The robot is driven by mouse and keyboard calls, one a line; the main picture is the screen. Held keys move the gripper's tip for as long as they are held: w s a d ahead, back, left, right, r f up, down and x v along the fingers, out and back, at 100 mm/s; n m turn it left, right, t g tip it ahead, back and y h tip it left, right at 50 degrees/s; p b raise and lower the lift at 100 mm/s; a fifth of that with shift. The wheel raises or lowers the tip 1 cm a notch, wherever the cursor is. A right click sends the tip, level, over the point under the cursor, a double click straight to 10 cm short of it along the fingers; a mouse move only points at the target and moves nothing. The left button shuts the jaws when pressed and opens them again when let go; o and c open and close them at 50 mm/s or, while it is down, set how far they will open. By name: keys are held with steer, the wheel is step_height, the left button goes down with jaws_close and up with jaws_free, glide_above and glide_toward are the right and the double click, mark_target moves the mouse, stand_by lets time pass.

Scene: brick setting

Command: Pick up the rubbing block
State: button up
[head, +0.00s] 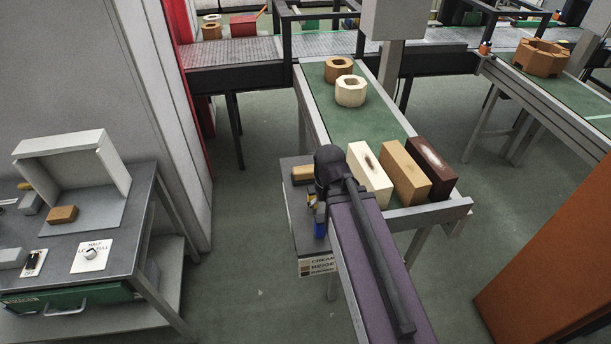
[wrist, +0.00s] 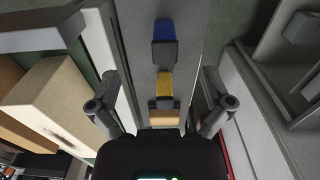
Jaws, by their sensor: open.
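I cannot tell for sure which item is the rubbing block. A tan block (head: 303,173) lies on a small grey stand (head: 291,203), just left of my wrist in the head view. The wrist view shows a tan-orange piece (wrist: 165,117), a yellow piece (wrist: 165,84) and a blue piece (wrist: 164,40) in a row on a grey surface, each with dark grey parts. My gripper (wrist: 160,90) is open, with its fingers apart on either side of the yellow and tan-orange pieces. It holds nothing. In the head view my arm hides most of the gripper and stand.
Cream (head: 370,178), tan (head: 405,172) and dark brown (head: 432,168) bricks stand on the green conveyor (head: 365,123) close to the stand. A left bench (head: 125,222) carries a white box and an orange-brown block (head: 62,214). An orange panel (head: 550,250) stands at right.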

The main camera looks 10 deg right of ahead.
mark_target(305, 169)
steer(key=w+n, duration=0.3)
steer(key=w, duration=0.2)
steer(key=w+n, duration=0.3)
steer(key=w, duration=0.2)
steer(key=w+n, duration=0.2)
steer(key=w, duration=0.3)
steer(key=shift+w+n, duration=0.4)
steer(key=w+n, duration=0.8)
steer(key=w, duration=0.5)
steer(key=shift+w+n, duration=0.25)
steer(key=shift+n, duration=0.15)
step_height(305, 169, down, 8)
steer(key=b, duration=0.8)
steer(key=shift+f, duration=0.25)
steer(key=shift+b, duration=0.3)
steer(key=f+b, duration=0.3)
steer(key=shift+s+a+f, duration=0.15)
steer(key=shift+s+a, duration=0.15)
steer(key=shift+f+b, duration=0.95)
steer(key=shift+b, duration=0.1)
